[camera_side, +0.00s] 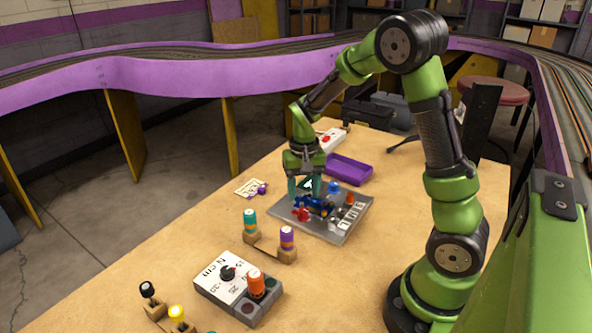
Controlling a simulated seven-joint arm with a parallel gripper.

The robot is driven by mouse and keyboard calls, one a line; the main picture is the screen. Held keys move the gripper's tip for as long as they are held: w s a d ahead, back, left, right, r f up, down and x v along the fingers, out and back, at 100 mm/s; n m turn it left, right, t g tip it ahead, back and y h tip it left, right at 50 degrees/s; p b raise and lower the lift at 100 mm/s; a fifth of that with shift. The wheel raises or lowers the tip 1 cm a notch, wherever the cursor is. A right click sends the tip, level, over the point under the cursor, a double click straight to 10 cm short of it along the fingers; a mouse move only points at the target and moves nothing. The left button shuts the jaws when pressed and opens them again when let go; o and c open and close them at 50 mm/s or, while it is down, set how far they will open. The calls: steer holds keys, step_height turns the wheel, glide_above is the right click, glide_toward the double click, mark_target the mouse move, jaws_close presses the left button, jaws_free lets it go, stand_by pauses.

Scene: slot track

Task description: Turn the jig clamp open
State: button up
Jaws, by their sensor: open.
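The jig (335,232) is a grey plate on the wooden table, in the middle of the side view. A small blue car (318,206) sits on it. A red part (300,214), which looks like the clamp, is at the car's front left; its exact turn is too small to tell. My gripper (304,190) points down over the back left of the jig, its teal fingers open. The fingertips are close to the car and red part; I cannot tell whether they touch. The fingers hide part of the jig behind them.
A purple tray (348,170) lies behind the jig. A stand with teal and purple-topped pegs (270,245) is in front. A dial box (237,287) with an orange knob is nearer. The table right of the jig is clear up to my base.

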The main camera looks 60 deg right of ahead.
mark_target(303, 208)
step_height(303, 208, up, 12)
stand_by(0.3)
steer(key=s+a+r+n+t+y, duration=0.1)
steer(key=s+a+r+n+t, duration=0.1)
steer(key=s+a, duration=0.4)
steer(key=s+a+r+n+t+y, duration=0.1)
steer(key=s+a+r+n+t, duration=0.1)
steer(key=s+a+t, duration=0.3)
steer(key=s+a, duration=0.1)
steer(key=a, duration=0.2)
steer(key=shift+a+r+n, duration=0.35)
steer(key=shift+n, duration=0.05)
